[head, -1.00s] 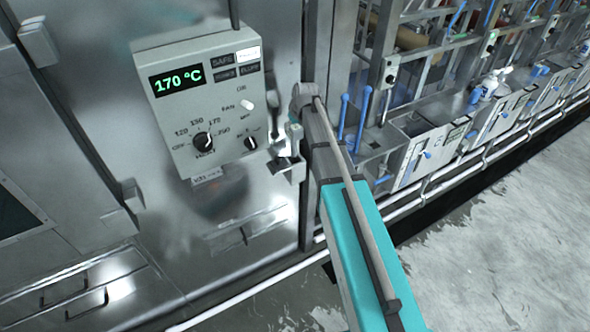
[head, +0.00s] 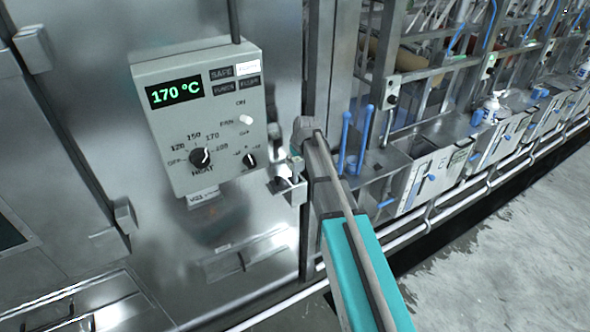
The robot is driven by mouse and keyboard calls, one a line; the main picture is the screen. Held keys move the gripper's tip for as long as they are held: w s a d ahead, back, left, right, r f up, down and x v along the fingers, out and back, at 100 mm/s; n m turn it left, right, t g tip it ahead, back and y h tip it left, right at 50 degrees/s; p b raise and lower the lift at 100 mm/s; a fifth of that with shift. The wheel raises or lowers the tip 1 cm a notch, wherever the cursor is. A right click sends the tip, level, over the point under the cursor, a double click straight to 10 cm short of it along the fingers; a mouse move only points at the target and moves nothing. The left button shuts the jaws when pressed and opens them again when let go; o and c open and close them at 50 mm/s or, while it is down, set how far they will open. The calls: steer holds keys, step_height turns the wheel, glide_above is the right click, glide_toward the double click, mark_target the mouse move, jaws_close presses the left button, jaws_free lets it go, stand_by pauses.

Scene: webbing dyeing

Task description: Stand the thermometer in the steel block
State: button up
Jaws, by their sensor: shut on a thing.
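I cannot make out the thermometer in the head view. My arm, teal and grey, reaches up from the bottom edge, and its far end stands in front of the door edge.
A grey control box (head: 205,125) reading 170 °C is on the steel wall left of my arm. Blue upright handles (head: 345,140) and steel troughs (head: 430,175) line the right side. The grey floor (head: 500,260) is clear at lower right.

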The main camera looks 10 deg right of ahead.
steer(key=shift+f, duration=0.1)
steer(key=shift+f+b, duration=1.8)
steer(key=shift+b, duration=0.1)
steer(key=shift+f+b, duration=0.6)
steer(key=o, duration=1.3)
steer(key=shift+o, duration=0.2)
steer(key=shift+r, duration=0.2)
steer(key=shift+r+p, duration=0.7)
steer(key=shift+p, duration=0.2)
steer(key=p+v, duration=1)
steer(key=v, duration=0.1)
steer(key=shift+r+p, duration=0.25)
steer(key=shift+p, duration=0.05)
steer(key=shift+s+d, duration=0.1)
steer(key=shift+s, duration=0.05)
